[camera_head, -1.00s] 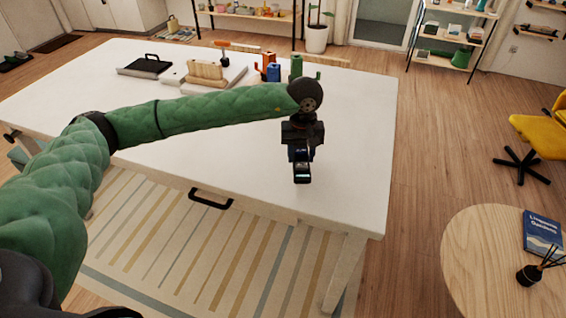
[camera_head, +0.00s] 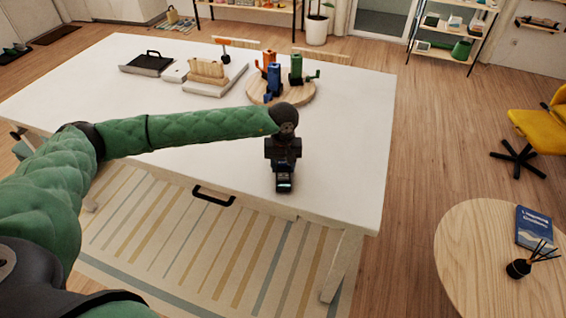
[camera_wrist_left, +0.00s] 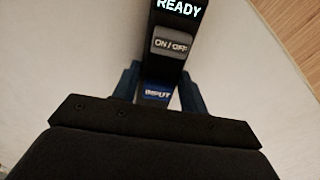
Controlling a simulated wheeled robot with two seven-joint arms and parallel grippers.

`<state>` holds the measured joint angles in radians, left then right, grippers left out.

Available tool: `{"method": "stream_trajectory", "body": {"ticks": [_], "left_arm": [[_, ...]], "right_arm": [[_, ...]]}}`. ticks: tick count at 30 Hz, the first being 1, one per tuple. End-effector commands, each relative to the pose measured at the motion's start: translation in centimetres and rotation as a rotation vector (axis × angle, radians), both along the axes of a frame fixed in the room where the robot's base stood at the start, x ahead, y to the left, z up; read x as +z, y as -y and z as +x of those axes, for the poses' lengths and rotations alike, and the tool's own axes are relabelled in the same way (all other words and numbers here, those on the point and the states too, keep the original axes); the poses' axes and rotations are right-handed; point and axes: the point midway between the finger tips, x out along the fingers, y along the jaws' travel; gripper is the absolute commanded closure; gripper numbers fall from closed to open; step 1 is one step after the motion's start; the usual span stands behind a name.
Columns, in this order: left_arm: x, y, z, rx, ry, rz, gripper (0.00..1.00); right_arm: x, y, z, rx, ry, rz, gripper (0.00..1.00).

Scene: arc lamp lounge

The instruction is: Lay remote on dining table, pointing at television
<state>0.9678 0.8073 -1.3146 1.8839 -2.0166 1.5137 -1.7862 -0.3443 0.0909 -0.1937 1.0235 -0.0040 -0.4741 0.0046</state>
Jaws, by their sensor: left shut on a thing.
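The white dining table (camera_head: 345,130) fills the middle of the head view. My left gripper (camera_head: 284,172) is over its near right part, shut on the dark remote (camera_head: 285,184). In the left wrist view the remote (camera_wrist_left: 172,45) extends away between the two blue fingers (camera_wrist_left: 158,88), showing a lit READY display, an ON/OFF button and a blue INPUT button. White tabletop lies below it; I cannot tell whether the remote touches it. No television can be made out, and my right gripper is not in view.
A round wooden board (camera_head: 308,92) with orange, blue and green items stands at the back of the table. A dark tray (camera_head: 147,63) and a wooden holder (camera_head: 208,72) stand farther left. A round side table (camera_head: 470,250) is at right. The near right tabletop is clear.

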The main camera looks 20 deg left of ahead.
Motion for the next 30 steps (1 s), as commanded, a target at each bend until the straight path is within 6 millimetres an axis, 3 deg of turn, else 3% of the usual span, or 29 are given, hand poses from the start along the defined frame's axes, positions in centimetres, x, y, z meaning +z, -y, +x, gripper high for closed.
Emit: {"method": "stream_trajectory", "body": {"ticks": [18,19,22,30], "left_arm": [[-0.58,-0.01,0.02,0.000,0.001,0.000,0.84],[-0.58,-0.01,0.01,0.000,0.001,0.000,0.55],[-0.53,-0.01,0.01,0.000,0.001,0.000,0.35],[-0.53,-0.02,0.00,0.000,0.001,0.000,0.35]], "right_arm": [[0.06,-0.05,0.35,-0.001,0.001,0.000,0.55],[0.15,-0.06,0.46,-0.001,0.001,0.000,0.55],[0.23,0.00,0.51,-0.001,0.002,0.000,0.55],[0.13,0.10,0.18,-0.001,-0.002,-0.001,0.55]]}}
